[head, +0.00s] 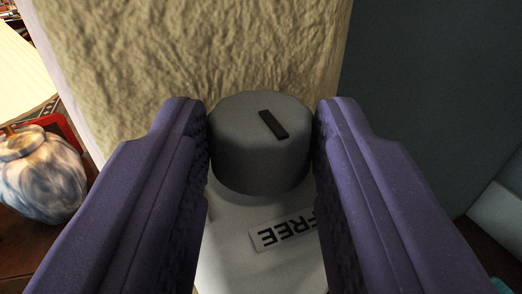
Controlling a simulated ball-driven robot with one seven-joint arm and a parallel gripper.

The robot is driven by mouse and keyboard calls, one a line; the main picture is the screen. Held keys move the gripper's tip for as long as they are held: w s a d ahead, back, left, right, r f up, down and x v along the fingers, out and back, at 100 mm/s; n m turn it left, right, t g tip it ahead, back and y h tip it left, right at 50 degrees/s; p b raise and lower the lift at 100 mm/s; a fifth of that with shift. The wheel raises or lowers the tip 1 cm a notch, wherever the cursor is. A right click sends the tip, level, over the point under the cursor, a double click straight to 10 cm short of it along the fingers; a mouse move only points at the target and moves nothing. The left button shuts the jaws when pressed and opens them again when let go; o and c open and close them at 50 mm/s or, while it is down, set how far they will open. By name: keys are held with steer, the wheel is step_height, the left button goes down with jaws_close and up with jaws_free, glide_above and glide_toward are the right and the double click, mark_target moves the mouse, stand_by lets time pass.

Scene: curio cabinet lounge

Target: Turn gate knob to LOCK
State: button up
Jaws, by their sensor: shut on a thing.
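The gate knob (258,150) is a grey round knob with a short black pointer bar on its face, slanting toward the upper left and lower right. It sits on a pale plate (235,255) that carries a label reading FREE (284,233), seen upside down. No LOCK label shows in the view. My gripper (262,140) is shut on the knob, with one purple finger on its left side and one on its right. The fingers hide parts of the plate on both sides.
A textured cream surface (190,50) rises right behind the knob. A marbled blue and white jar (42,178) stands on a brown wooden surface at the left. A dark grey panel (430,90) fills the right side.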

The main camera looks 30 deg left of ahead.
steer(key=shift+h, duration=0.3)
steer(key=shift+s+a+m+t+h+b, duration=0.1)
steer(key=shift+a+m+t+h+b, duration=0.1)
steer(key=shift+m+t+h, duration=0.3)
steer(key=shift+s+a+m+t+h+b, duration=0.15)
steer(key=shift+m+t+h, duration=0.15)
steer(key=shift+m+h, duration=0.35)
steer(key=h, duration=0.1)
steer(key=m+h, duration=0.1)
steer(key=m+t+h, duration=0.1)
steer(key=shift+a+h, duration=0.25)
steer(key=shift+h, duration=0.1)
steer(key=m+h, duration=0.2)
steer(key=h, duration=0.1)
steer(key=shift+a+h+b, duration=0.3)
steer(key=shift+b, duration=0.05)
steer(key=m+h+b, duration=0.2)
steer(key=h, duration=0.1)
steer(key=m+h+b, duration=0.1)
steer(key=m+h, duration=0.1)
steer(key=shift+w+a, duration=0.1)
steer(key=shift+a, duration=0.2)
steer(key=shift+m+g+h+b, duration=0.7)
steer(key=shift+m+h+b, duration=0.1)
steer(key=shift+h, duration=0.4)
